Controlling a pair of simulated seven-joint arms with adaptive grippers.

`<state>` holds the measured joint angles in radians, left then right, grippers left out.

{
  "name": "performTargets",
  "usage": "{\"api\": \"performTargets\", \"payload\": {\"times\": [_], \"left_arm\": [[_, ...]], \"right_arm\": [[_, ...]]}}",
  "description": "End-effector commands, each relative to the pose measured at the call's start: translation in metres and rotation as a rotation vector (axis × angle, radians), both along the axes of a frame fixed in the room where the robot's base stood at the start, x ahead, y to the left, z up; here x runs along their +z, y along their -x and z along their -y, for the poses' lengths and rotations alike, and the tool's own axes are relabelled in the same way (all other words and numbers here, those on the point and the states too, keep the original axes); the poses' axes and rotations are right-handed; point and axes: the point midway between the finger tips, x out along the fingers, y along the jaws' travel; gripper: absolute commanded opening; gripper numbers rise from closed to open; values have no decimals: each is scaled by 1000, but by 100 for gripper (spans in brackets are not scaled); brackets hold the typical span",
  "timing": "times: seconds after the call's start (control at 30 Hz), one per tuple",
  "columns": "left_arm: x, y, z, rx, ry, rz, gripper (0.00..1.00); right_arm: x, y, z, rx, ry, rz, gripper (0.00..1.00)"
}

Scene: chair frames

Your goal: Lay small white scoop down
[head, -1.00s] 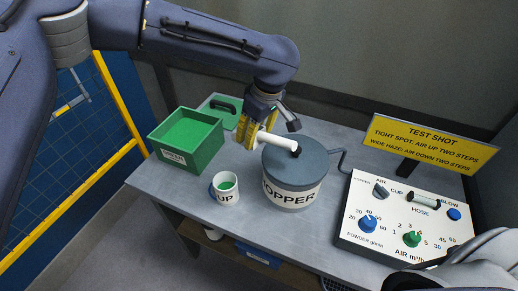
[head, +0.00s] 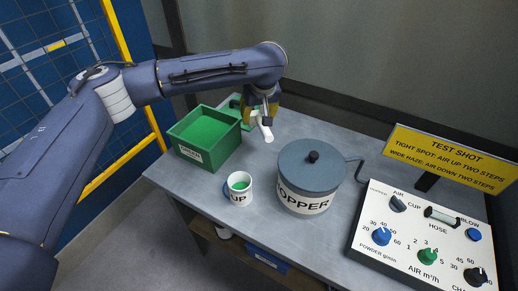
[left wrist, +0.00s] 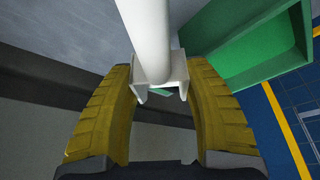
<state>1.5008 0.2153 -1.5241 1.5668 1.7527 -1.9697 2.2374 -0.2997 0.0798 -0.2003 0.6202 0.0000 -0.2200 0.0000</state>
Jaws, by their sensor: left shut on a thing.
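The small white scoop (head: 266,131) is in my left gripper (head: 262,108), over the back of the grey table, between the green bin and the hopper. In the left wrist view the scoop's white shaft (left wrist: 148,35) runs up from between the yellow fingers (left wrist: 160,110) of my left gripper, which is shut on it. The gap between the scoop and the table is hard to judge. My right gripper is not in view.
A white cup (head: 240,198) with green powder stands in front. The lidded hopper (head: 305,203) and control panel (head: 365,240) are right. Bare table (head: 210,185) lies between.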

Motion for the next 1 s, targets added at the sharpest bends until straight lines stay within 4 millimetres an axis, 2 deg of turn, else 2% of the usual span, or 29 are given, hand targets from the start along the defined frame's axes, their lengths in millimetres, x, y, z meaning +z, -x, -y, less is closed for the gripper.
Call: {"api": "performTargets", "payload": {"times": [0.03,0.2,0.4,0.6,0.87,1.0], "left_arm": [[-13,1,1,0,1,-5,16],[-52,1,1,1,2,-5,16],[-88,1,1,0,1,-3,16],[-107,0,1,1,2,-1,16],[-117,1,1,1,2,-2,16],[-132,1,1,2,1,-2,16]], "right_arm": [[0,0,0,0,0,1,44],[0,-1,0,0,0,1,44],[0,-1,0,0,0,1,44],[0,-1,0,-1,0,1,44],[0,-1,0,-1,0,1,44],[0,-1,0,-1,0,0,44]]}}
